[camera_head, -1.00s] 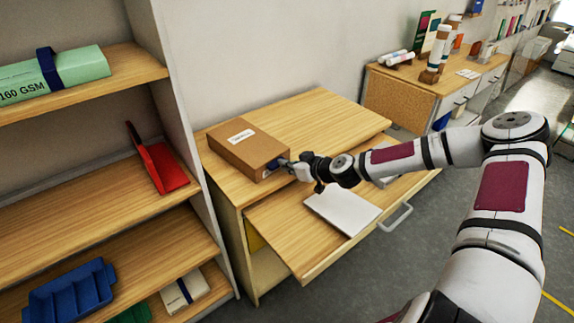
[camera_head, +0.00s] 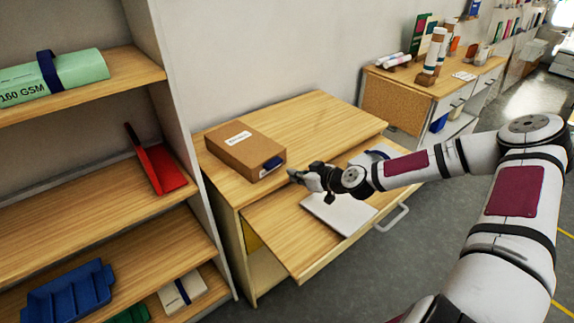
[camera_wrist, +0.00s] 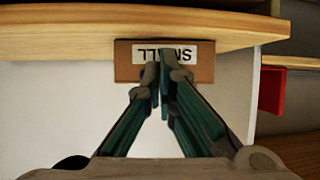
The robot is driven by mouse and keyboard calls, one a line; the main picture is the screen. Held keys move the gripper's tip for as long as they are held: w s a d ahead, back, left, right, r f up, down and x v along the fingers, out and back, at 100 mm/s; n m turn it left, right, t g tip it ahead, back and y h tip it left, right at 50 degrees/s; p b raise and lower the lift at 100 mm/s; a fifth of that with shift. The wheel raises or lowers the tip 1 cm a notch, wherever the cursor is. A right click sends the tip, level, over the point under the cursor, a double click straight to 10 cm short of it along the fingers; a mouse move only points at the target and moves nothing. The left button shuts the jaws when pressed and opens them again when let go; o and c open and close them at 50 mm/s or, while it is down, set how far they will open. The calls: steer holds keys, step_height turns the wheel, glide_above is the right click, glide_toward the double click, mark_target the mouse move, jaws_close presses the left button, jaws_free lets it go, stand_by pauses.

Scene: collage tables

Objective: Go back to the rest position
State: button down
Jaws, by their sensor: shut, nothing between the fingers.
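My gripper (camera_head: 294,175) is in front of the cardboard box (camera_head: 240,150), a little to its right in the head view, with a small gap between them. In the wrist view my gripper (camera_wrist: 162,55) points at a brown surface with a white label (camera_wrist: 192,46) whose print appears upside down. The fingers are together and hold nothing. The box sits on the wooden desk top (camera_head: 320,115) and has a dark blue thing (camera_head: 272,163) at its front opening.
The drawer (camera_head: 275,232) below the desk top is pulled out, with a white flat item (camera_head: 335,212) in it under my arm. A shelf unit (camera_head: 75,205) with a red holder (camera_head: 162,168) and blue bin (camera_head: 70,295) stands left. Another table (camera_head: 400,95) stands behind.

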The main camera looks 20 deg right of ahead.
steer(key=shift+s+d+f, duration=0.25)
steer(key=shift+s+f, duration=0.25)
steer(key=shift+s, duration=0.1)
steer(key=shift+s+d+f, duration=0.25)
steer(key=shift+s+f, duration=0.25)
steer(key=shift+s, duration=0.05)
steer(key=s+a+r+m+g+h, duration=0.1)
steer(key=s+a+r+g, duration=0.1)
steer(key=s+r, duration=0.9)
steer(key=s+a+r+m+g+h, duration=0.2)
steer(key=s+a+r, duration=0.1)
steer(key=s+r, duration=0.8)
steer(key=s+a+r+m+g+h, duration=0.2)
steer(key=s+a+r, duration=0.1)
steer(key=s+r, duration=0.8)
steer(key=shift+a+r, duration=0.2)
steer(key=shift+r, duration=0.65)
